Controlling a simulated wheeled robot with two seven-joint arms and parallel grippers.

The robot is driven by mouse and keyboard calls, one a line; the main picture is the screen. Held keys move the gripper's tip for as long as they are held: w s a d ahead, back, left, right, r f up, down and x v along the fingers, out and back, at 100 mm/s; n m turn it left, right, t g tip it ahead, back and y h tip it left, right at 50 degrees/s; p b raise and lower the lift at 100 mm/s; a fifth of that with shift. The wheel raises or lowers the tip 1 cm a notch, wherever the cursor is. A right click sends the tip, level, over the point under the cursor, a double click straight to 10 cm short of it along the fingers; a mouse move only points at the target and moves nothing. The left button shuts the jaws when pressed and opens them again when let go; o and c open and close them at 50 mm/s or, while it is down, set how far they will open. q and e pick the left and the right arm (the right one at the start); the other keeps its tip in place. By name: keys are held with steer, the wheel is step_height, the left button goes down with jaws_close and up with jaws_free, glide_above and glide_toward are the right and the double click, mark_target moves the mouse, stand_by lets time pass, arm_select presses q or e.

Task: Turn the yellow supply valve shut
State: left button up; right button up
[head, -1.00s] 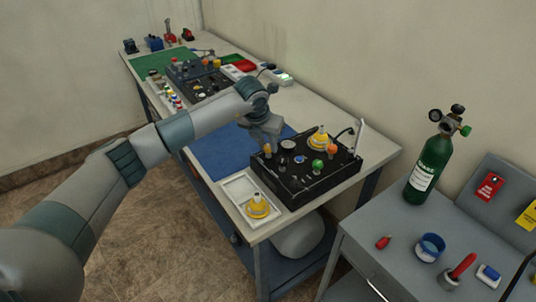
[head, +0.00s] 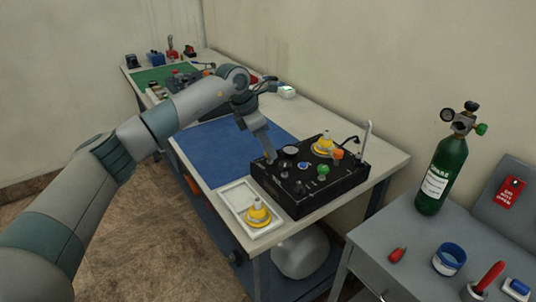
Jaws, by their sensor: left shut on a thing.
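The black trainer box (head: 305,190) stands on the long bench. A green knob (head: 323,170), an orange knob (head: 337,154), a small blue knob (head: 308,184) and a round gauge (head: 290,150) show on its top. My left gripper (head: 270,156) reaches down at the box's back left corner, its fingers close together. How far the valve is turned cannot be seen. My right gripper is not in view.
A blue mat (head: 215,150) lies left of the box. A green cylinder (head: 440,175) stands on the grey table at right.

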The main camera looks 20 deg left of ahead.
arm_select(q)
steer(key=m+g+b, duration=0.1)
steer(key=m, duration=0.1)
steer(key=shift+w+m+h, duration=0.15)
steer(key=shift+m+h, duration=0.15)
steer(key=shift+m, duration=0.1)
steer(key=shift+a+m+g+b, duration=0.1)
steer(key=shift+m+g+b, duration=0.45)
steer(key=shift+m, duration=1.05)
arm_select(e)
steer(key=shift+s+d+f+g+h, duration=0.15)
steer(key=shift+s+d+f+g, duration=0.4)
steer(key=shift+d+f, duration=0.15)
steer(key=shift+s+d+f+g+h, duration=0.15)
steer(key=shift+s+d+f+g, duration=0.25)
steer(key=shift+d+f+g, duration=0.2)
arm_select(q)
steer(key=o, duration=1)
steer(key=shift+o, duration=0.2)
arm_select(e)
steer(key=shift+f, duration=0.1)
